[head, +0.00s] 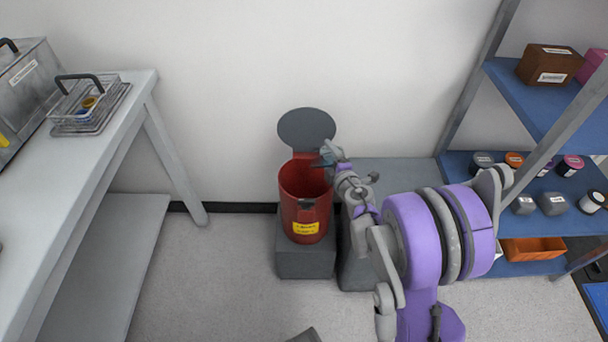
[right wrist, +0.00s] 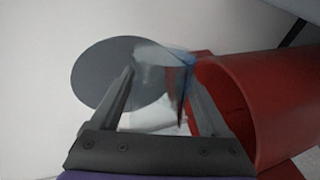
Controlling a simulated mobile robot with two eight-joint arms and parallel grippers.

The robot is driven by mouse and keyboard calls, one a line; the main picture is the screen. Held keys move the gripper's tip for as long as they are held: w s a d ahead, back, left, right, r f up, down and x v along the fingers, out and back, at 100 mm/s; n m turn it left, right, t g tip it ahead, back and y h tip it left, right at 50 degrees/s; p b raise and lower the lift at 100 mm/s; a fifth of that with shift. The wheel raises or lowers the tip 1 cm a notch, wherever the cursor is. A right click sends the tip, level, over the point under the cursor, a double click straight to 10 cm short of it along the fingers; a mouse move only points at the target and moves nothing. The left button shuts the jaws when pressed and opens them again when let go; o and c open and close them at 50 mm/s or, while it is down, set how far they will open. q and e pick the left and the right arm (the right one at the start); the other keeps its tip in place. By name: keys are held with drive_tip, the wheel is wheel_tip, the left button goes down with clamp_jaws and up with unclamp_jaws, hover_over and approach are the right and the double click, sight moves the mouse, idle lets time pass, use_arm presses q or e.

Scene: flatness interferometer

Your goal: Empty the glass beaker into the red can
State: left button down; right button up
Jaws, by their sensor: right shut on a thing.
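The red can (head: 306,213) stands on a grey block, its round dark lid (head: 307,128) raised at the back. In the right wrist view the can (right wrist: 285,105) fills the right side and the lid (right wrist: 112,72) is behind. My right gripper (head: 330,156) is at the can's upper right rim. In the right wrist view the gripper (right wrist: 168,92) is shut on the clear glass beaker (right wrist: 160,72), which sits between its fingers beside the can's mouth. The beaker looks tilted; its contents are too blurred to tell. My left gripper is not in view.
A white bench (head: 75,165) with a wire basket (head: 88,100) stands at left. A blue shelf rack (head: 545,110) with boxes and several small containers is at right. A grey block (head: 390,180) stands right of the can, partly behind my arm. Floor in front is mostly free.

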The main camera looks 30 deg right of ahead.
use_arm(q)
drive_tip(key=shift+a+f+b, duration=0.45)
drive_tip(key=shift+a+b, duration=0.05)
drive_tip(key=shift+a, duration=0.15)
use_arm(e)
drive_tip(key=shift+a+f+n+h, duration=0.15)
drive_tip(key=shift+f+n+h, duration=0.15)
drive_tip(key=shift+n, duration=0.3)
